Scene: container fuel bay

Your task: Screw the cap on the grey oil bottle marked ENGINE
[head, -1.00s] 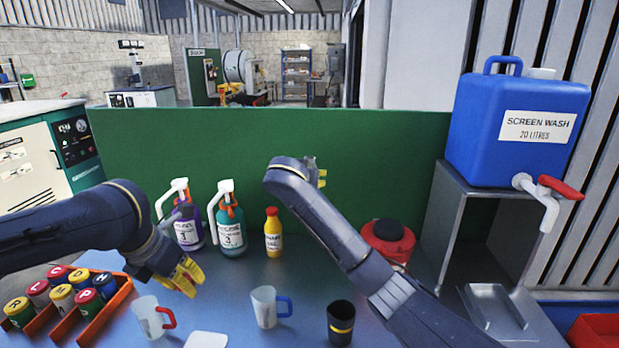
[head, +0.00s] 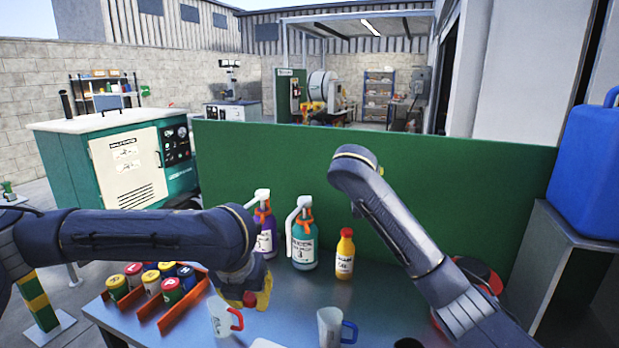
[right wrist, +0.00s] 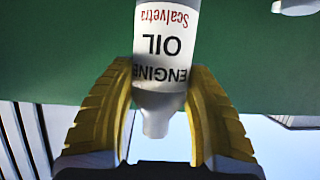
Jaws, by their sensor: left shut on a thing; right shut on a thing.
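The grey oil bottle (right wrist: 163,50) marked ENGINE OIL fills the top middle of the right wrist view, its label upside down there. Its narrow neck (right wrist: 156,122) points to the bottom of that view and shows no cap. My right gripper (right wrist: 158,72) is shut on the bottle, one yellow finger on each side. In the head view the right gripper and bottle are hidden. My left gripper (head: 262,292) points down above the table in the head view, shut on a small red piece (head: 250,299) that looks like a cap; the fingers partly hide it.
A purple spray bottle (head: 265,241), a teal spray bottle (head: 304,250) and a yellow bottle (head: 344,262) stand near the green panel (head: 400,150). An orange rack (head: 172,318) of several coloured cans is at the left. A red-handled cup (head: 220,320) and blue-handled cup (head: 329,328) stand in front.

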